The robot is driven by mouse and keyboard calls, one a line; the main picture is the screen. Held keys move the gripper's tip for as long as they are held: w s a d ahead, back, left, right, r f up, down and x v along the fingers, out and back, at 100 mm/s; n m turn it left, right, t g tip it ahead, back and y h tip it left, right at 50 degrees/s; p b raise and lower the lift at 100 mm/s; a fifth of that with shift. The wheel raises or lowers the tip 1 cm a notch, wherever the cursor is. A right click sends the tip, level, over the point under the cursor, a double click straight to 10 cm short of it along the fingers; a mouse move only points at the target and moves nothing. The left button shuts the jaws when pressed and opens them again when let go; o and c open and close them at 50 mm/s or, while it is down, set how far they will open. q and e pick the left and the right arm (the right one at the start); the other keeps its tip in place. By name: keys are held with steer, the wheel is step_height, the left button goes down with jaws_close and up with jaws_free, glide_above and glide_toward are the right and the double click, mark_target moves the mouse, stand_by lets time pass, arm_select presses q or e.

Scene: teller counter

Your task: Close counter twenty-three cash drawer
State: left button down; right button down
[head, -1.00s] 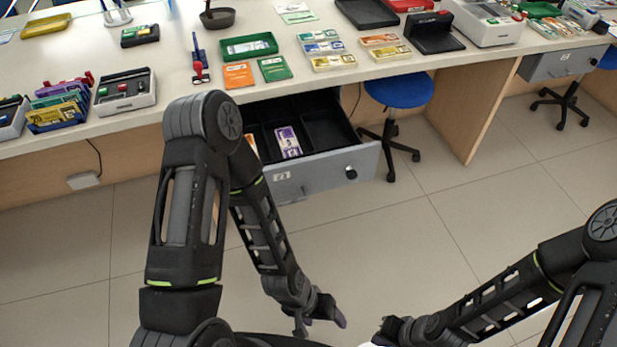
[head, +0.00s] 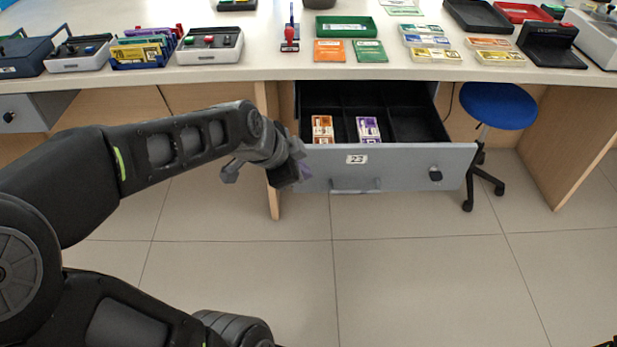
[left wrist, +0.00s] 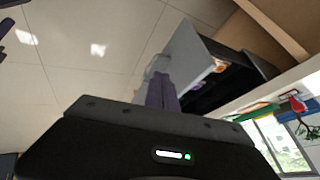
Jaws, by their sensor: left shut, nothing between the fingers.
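The cash drawer (head: 400,165) labelled 23 stands pulled out below the counter. Its grey front has a bar handle (head: 356,186) low in the middle and a black knob at the right. Inside its black tray lie an orange-and-white bundle (head: 322,129) and a purple bundle (head: 368,129). My left gripper (head: 303,172) is shut and empty at the left end of the drawer front. In the left wrist view its purple fingers (left wrist: 162,92) are together beside the grey drawer front (left wrist: 185,60); I cannot tell whether they touch. My right gripper is not in view.
The counter top (head: 240,75) carries trays, card racks and stamps. A blue stool (head: 498,105) stands right of the drawer, near a wooden side panel (head: 580,140). Another grey drawer (head: 30,112) is at the far left. The tiled floor in front is clear.

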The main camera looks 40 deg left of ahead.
mark_target(316, 166)
arm_select(q)
steer(key=shift+s+a+r+m, duration=0.2)
steer(key=shift+s+a+r, duration=0.25)
steer(key=shift+r, duration=0.15)
steer(key=shift+s+a+r+m, duration=0.2)
steer(key=shift+s+a+r, duration=0.15)
steer(key=shift+s+r, duration=0.15)
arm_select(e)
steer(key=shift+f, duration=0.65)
